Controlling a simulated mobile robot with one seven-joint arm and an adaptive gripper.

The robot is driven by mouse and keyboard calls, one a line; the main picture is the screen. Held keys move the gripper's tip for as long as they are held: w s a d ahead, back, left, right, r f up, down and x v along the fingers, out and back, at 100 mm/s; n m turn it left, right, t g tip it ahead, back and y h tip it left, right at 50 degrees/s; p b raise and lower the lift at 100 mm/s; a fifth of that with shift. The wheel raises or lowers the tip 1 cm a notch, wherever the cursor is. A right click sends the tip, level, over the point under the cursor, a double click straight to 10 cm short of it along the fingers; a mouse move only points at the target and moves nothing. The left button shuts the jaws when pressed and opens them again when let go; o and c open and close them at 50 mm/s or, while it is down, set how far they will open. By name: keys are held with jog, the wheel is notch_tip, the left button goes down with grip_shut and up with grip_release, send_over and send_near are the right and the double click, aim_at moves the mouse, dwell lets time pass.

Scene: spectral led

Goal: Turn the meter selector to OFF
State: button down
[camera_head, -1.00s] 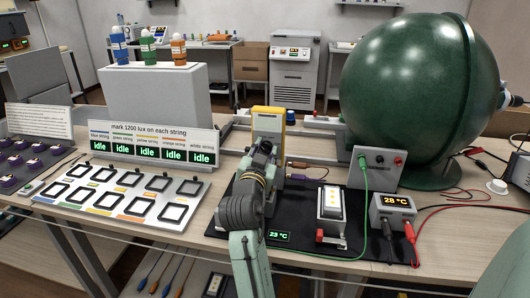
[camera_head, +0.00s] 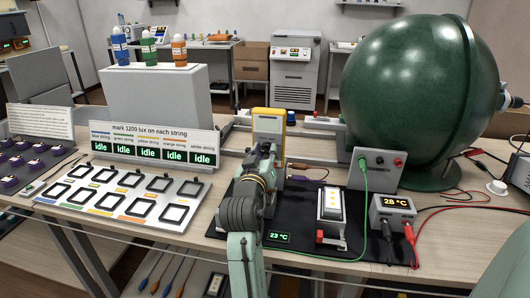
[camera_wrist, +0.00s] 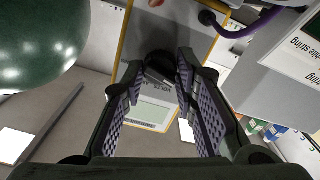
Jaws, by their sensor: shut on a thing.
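The yellow-edged meter (camera_head: 268,122) stands upright at the back of the black mat, and my arm covers its lower part in the head view. In the wrist view its grey face (camera_wrist: 190,38) shows, with a pale display (camera_wrist: 154,113) and a dark round selector (camera_wrist: 158,66). My gripper (camera_wrist: 160,70) has its two ridged fingers on either side of the selector, shut on it. The selector's pointer and the markings around it cannot be read. In the head view my gripper is mostly hidden behind my wrist.
A purple lead (camera_wrist: 240,30) runs from the meter. A sign board (camera_head: 150,143) stands left.

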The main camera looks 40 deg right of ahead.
dwell(0.3)
jog(key=c, duration=1.3)
grip_release()
jog(key=v, duration=1.2)
